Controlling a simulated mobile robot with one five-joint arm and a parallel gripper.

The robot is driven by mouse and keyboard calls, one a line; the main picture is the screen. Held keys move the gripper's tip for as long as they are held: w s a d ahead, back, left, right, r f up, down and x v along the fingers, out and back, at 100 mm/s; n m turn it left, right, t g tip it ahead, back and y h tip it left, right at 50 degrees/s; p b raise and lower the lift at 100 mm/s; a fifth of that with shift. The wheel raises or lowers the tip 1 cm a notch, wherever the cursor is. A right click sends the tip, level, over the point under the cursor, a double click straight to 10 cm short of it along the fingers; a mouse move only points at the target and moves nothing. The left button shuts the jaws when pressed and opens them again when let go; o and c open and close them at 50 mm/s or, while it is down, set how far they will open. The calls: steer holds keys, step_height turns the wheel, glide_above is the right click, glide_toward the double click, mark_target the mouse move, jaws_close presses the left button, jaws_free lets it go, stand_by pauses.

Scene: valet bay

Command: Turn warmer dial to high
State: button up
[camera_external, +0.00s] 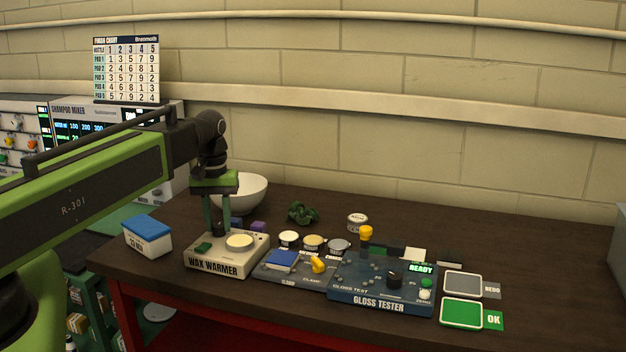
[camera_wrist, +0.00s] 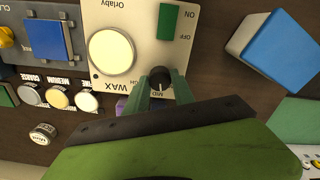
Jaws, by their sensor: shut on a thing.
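The wax warmer (camera_external: 228,262) is a cream box near the left of the bench, with a round pale pad (camera_external: 239,242) and a green switch (camera_external: 203,247) on top. In the wrist view its top (camera_wrist: 138,14) shows the switch (camera_wrist: 169,22) between ON and OFF marks.
A white box with a blue lid (camera_external: 148,233) stands left of the warmer. A white bowl (camera_external: 250,190) is behind it. The gloss tester (camera_external: 380,293) and a clamp unit with a blue pad (camera_external: 283,260) are to the right. The bench's back right is clear.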

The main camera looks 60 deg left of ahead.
jaws_close()
steer(key=m, duration=0.6)
steer(key=shift+m, duration=0.4)
steer(key=m, duration=0.3)
steer(key=shift+m, duration=1.9)
steer(key=o, duration=1.1)
jaws_free()
